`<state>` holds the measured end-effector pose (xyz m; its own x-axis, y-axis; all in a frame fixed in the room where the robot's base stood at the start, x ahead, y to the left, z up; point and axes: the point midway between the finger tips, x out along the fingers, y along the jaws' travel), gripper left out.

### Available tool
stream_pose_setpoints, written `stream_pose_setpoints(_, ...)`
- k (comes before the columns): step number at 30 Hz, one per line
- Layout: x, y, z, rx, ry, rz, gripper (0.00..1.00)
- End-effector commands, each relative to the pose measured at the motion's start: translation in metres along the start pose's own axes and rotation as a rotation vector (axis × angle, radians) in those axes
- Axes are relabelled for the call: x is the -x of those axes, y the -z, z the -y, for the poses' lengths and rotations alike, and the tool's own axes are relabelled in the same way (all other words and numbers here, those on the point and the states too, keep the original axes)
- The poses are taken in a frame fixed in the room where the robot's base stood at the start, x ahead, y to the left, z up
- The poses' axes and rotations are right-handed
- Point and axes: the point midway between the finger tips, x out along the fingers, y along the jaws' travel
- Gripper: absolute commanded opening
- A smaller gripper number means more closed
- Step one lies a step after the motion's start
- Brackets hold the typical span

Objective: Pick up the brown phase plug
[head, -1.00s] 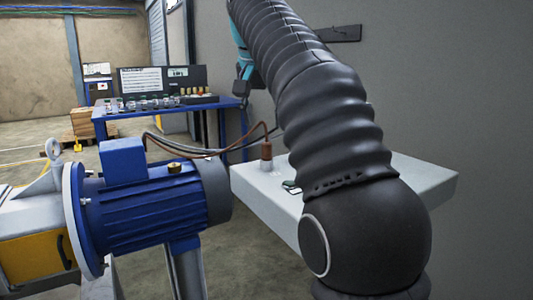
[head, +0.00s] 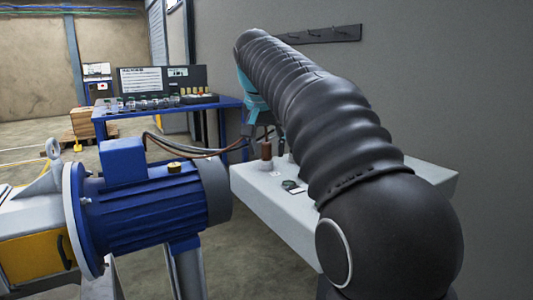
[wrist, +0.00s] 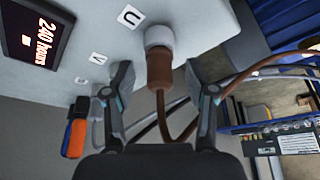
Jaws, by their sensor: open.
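The brown phase plug (wrist: 160,72) sits in a white socket (wrist: 158,37) on the pale box, next to a label marked "U". A brown cable runs from its end. In the head view the plug (head: 266,151) stands upright on the box (head: 270,200). My gripper (wrist: 158,68) is open, with one finger on each side of the plug. Gaps show between the fingers and the plug in the wrist view. In the head view my gripper is seen only in part, just above the plug.
A display reading "240 hours" (wrist: 37,38) is on the box in the wrist view. An orange and dark object (wrist: 75,127) lies beside my left finger. A blue motor (head: 150,205) stands left of the box. A blue bench (head: 165,110) is behind, and a wall on the right.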

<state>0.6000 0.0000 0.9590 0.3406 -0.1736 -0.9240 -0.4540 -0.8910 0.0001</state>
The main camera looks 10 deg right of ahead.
Motion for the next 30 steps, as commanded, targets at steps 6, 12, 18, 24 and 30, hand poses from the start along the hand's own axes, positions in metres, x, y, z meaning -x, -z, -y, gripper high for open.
stream_pose_setpoints(6,0.0,0.0,0.0,0.0,0.0,0.0,0.34)
stream_pose_setpoints(12,0.0,0.0,0.0,0.0,0.0,0.0,0.0)
stream_pose_setpoints(18,0.001,0.0,0.0,0.0,0.0,0.0,0.0)
stream_pose_setpoints(24,0.004,0.002,0.0,0.0,0.001,-0.002,0.0)
stream_pose_setpoints(30,0.017,0.008,0.001,0.0,0.001,-0.002,0.0)
